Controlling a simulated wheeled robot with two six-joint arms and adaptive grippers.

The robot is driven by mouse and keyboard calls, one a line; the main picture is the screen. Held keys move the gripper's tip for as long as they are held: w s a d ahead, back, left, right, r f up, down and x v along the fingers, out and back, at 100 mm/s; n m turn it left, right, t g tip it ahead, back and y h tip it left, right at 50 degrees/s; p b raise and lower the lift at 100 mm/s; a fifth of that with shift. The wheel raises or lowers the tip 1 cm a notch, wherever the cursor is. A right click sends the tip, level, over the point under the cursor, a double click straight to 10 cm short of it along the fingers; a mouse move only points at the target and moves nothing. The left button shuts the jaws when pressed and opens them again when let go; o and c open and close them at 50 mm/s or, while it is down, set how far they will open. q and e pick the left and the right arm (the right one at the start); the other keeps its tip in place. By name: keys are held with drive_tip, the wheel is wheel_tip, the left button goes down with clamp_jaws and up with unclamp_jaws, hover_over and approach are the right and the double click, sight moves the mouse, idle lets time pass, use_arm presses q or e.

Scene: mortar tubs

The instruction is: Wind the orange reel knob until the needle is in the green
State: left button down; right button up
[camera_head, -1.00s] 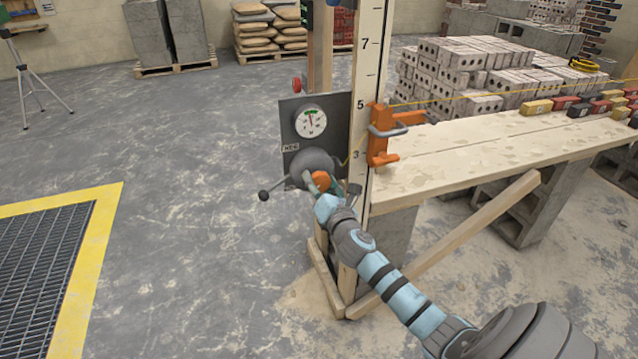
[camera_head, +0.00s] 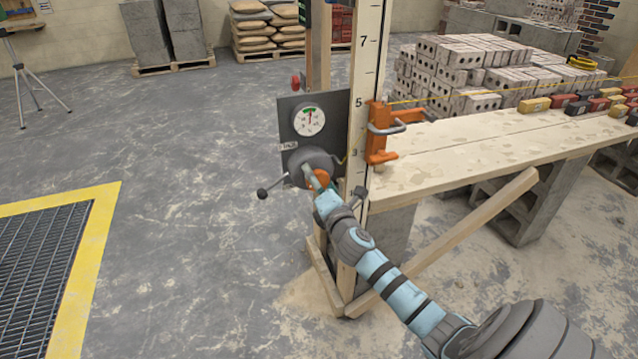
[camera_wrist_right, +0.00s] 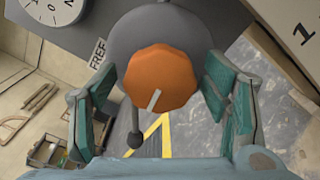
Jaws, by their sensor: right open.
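The orange reel knob (camera_head: 321,178) sits on the front of a round grey reel (camera_head: 304,161) on a dark panel. My right gripper (camera_head: 316,184) is at the knob. In the right wrist view its teal-padded fingers (camera_wrist_right: 158,92) stand open on either side of the orange knob (camera_wrist_right: 160,72), with gaps showing. The white dial (camera_head: 308,120) above the reel has a green band at its top. Its red needle (camera_head: 310,117) stands about upright, pointing at that band. In the right wrist view only part of the dial (camera_wrist_right: 45,8) shows. My left gripper is not in view.
A black-ended crank handle (camera_head: 262,193) sticks out left of the reel. A numbered wooden post (camera_head: 363,80) and orange clamp (camera_head: 379,135) stand close right. A plank bench (camera_head: 480,150) extends right. Floor left of the panel is clear up to a yellow-edged grate (camera_head: 50,250).

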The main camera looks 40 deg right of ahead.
drive_tip(key=v, duration=1.2)
drive_tip(key=shift+w, duration=0.1)
idle(0.7)
